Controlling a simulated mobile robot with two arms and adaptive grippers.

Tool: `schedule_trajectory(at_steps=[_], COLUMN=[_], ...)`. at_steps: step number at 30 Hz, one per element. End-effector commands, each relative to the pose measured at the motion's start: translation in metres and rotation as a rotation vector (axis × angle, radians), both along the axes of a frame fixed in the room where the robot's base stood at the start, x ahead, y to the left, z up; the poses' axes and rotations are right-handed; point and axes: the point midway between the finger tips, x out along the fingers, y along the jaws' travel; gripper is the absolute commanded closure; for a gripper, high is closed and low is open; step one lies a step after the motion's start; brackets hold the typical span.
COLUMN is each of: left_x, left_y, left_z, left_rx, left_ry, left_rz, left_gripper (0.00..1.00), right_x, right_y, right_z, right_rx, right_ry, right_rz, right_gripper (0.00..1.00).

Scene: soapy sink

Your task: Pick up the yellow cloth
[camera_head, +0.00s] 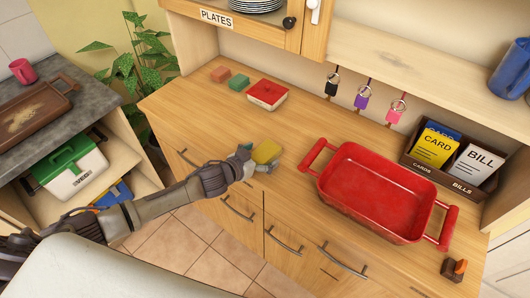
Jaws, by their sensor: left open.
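The yellow cloth (267,151) looks like a small, thick yellow pad near the front edge of the wooden counter. My left gripper (260,160) reaches in from the lower left and is open at the cloth, with fingertips showing at its left and lower right. Whether the fingers touch the cloth cannot be told. The gripper hides part of its near side. My right gripper is out of view.
A red baking dish (375,190) stands to the right on the counter (225,112). A small red-lidded box (267,94) and two small blocks, orange (220,74) and green (238,82), sit behind. A card holder (410,160) stands at right. Keys hang under the shelf.

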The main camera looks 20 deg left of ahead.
Motion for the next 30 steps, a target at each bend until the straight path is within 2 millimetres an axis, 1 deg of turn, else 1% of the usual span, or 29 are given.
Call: schedule_trajectory(at_steps=[5, 8, 15, 16, 25, 29, 30], left_x=[0.0, 0.0, 0.0, 0.0, 0.0, 0.0, 0.001], left_y=[0.0, 0.0, 0.0, 0.0, 0.0, 0.001, 0.001], left_z=[0.0, 0.0, 0.0, 0.0, 0.003, 0.012, 0.018], left_rx=[0.0, 0.0, 0.0, 0.0, 0.0, 0.002, 0.002], left_ry=[0.0, 0.0, 0.0, 0.0, -0.001, -0.003, -0.005], left_rz=[0.0, 0.0, 0.0, 0.0, 0.0, 0.0, -0.002], left_gripper=[0.02, 0.17, 0.57, 0.61, 0.61, 0.61, 0.61], right_x=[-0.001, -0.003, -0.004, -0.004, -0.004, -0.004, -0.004], right_y=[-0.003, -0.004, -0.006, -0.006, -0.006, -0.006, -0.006], right_z=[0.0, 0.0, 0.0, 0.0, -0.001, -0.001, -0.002], right_rx=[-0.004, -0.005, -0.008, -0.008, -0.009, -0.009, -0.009], right_ry=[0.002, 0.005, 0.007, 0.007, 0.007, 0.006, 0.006], right_rz=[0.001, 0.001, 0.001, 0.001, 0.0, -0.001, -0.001], right_gripper=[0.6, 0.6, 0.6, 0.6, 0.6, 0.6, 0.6])
